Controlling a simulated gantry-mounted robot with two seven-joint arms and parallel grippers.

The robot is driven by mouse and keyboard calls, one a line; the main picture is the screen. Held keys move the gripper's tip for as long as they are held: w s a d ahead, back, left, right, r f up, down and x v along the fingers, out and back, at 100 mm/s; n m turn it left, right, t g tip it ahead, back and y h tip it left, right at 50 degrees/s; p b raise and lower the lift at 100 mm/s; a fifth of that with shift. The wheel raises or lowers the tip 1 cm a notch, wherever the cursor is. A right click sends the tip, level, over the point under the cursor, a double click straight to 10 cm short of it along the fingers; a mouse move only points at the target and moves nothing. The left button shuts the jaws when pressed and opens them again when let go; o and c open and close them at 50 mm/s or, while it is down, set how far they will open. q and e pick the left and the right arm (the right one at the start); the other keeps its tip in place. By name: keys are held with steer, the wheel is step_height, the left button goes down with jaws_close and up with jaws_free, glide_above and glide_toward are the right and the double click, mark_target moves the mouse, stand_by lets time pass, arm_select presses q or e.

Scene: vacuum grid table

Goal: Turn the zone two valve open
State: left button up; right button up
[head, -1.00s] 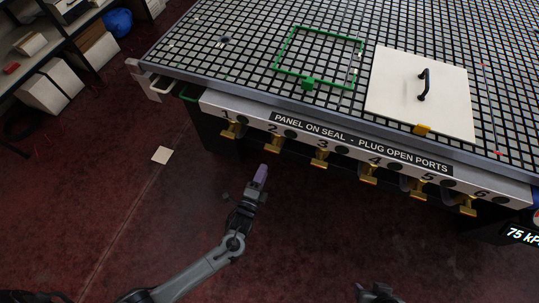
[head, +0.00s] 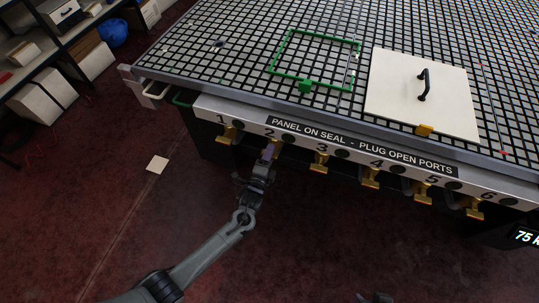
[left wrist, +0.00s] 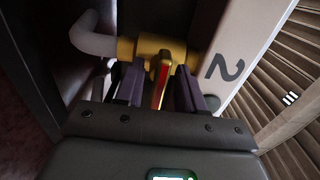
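The zone two valve (left wrist: 150,48) is a yellow brass body with a red-striped handle (left wrist: 163,78), beside the label 2 in the left wrist view. In the head view it is mostly hidden behind my left gripper (head: 269,152). My left gripper's dark purple fingers (left wrist: 158,90) stand on either side of the handle, with a visible gap to it, so the gripper looks open around it. Only a dark tip of what looks like my right gripper (head: 375,298) shows at the bottom edge of the head view.
Neighbouring yellow valves (head: 230,134) and (head: 319,162) hang along the numbered front rail (head: 370,158). Above is the grid table (head: 220,65) with a green frame (head: 283,45) and a white panel (head: 400,85) with a black handle.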

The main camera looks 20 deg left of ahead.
arm_select(q)
jaws_close()
steer(key=shift+n, duration=0.4)
steer(key=n+p, duration=0.1)
steer(key=n, duration=0.1)
steer(key=shift+n, duration=0.4)
steer(key=n+p, duration=0.1)
steer(key=n, duration=0.3)
steer(key=shift+n, duration=0.3)
steer(key=n, duration=0.5)
steer(key=shift+r+p, duration=0.1)
steer(key=shift+p, duration=0.2)
steer(key=shift+w+n, duration=0.1)
steer(key=shift+n, duration=2.3)
